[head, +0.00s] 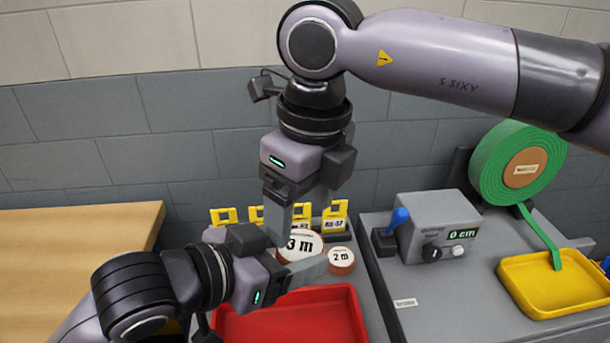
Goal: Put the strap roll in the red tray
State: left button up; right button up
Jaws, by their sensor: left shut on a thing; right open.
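Two strap rolls with white faces stand behind the red tray (295,323): a larger one marked 3 m (312,238) and a smaller one marked 2 m (341,256). My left gripper (308,268) reaches in from the left above the tray's back, its fingers pointing right across the lower edge of the 3 m roll. It is shut on a roll, but the grip is largely hidden, so I cannot tell clearly which one. My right gripper (287,217) is open, pointing down just above and behind the left one, overlapping it in view. The visible tray floor is empty.
A large green strap reel (492,165) stands at the right, its strap running down to a yellow tray (540,290). A grey box (430,225) with a blue lever and 0 cm display stands beside it. Yellow label stands (336,215) line the back. A wooden table (70,240) is at left.

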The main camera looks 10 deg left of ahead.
aim_at(297, 244)
jog(key=f, duration=0.6)
jog(key=shift+w+a+f, duration=0.2)
jog(key=shift+a+f, duration=0.1)
jog(key=shift+a, duration=0.1)
jog(key=c, duration=0.7)
pick_arm(q)
jog(key=o, duration=1.2)
jog(key=shift+c, duration=0.2)
